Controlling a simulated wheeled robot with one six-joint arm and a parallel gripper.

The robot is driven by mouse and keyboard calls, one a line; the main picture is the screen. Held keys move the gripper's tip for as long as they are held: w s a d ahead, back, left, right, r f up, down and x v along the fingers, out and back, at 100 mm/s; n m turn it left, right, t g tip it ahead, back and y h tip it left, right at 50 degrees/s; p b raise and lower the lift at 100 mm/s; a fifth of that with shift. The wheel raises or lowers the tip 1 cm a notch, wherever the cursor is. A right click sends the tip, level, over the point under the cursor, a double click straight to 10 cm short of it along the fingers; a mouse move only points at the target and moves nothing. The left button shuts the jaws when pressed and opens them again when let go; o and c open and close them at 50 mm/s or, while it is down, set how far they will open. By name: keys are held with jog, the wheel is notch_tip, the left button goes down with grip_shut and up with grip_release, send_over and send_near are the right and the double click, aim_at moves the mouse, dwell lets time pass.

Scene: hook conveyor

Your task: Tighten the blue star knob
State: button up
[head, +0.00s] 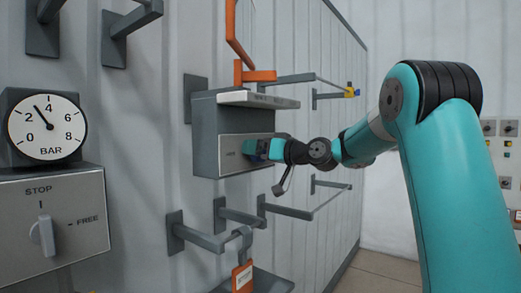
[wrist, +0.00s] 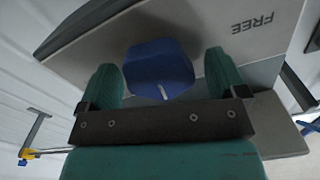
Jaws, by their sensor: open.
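The blue star knob (wrist: 160,68) sits on a grey panel plate (wrist: 215,38) marked FREE in the wrist view. My gripper (wrist: 165,80) is open, with one teal finger on each side of the knob. A gap shows between the left finger and the knob, and the right finger stands a little apart from it. In the head view my gripper (head: 262,149) is at the front of the grey wall box (head: 205,140), and only a small blue part of the knob (head: 249,147) shows there. The rest of the knob is hidden by my gripper.
A pressure gauge (head: 45,127) and a STOP/FREE switch box (head: 50,225) are on the wall at left. Grey hook arms (head: 290,208) jut from the wall below the box, and others (head: 290,79) above it. An orange tag (head: 243,277) hangs low.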

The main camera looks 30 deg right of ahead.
jog(key=c, duration=0.9)
jog(key=shift+c, duration=0.2)
jog(key=shift+m, duration=0.4)
jog(key=m, duration=0.4)
jog(key=shift+d+m, duration=0.1)
jog(key=shift+m, duration=0.2)
jog(key=m+p, duration=0.2)
jog(key=m, duration=0.3)
jog(key=shift+d+p, duration=0.1)
jog(key=shift+p, duration=0.2)
jog(key=m+p, duration=0.4)
jog(key=m, duration=0.2)
jog(key=shift+m, duration=0.4)
jog(key=shift+f+m+p, duration=0.15)
jog(key=shift+m+p, duration=0.65)
jog(key=shift+m, duration=0.2)
jog(key=shift+f+m+p, duration=0.15)
jog(key=shift+m+p, duration=0.65)
jog(key=shift+m, duration=0.2)
